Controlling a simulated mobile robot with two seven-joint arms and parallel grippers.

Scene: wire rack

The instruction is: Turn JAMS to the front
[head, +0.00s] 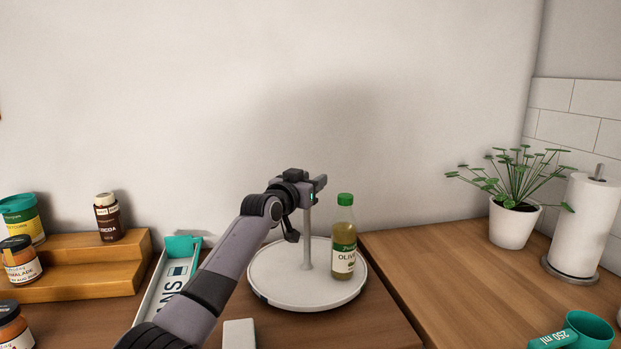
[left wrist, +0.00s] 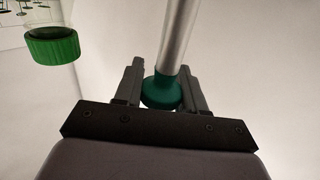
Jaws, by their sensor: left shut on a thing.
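A round white turntable (head: 285,292) with an upright metal post (head: 307,240) at its middle stands on the wooden counter. My left gripper (head: 315,186) is at the top of the post. In the left wrist view its fingers (left wrist: 160,88) are shut on the teal knob (left wrist: 163,93) of the post. The head view hides the knob behind the gripper. A green-capped olive oil bottle (head: 344,250) stands upright on the turntable, right of the post. Its green cap (left wrist: 52,46) also shows in the left wrist view. I can read no JAMS label. My right gripper is not in view.
A wooden step rack (head: 95,250) with jars stands at the left. A white and teal tray (head: 158,285), its lettering partly hidden by my arm, lies beside it. A plant pot (head: 513,224), paper towel roll (head: 582,225) and teal measuring cup (head: 587,332) are at the right.

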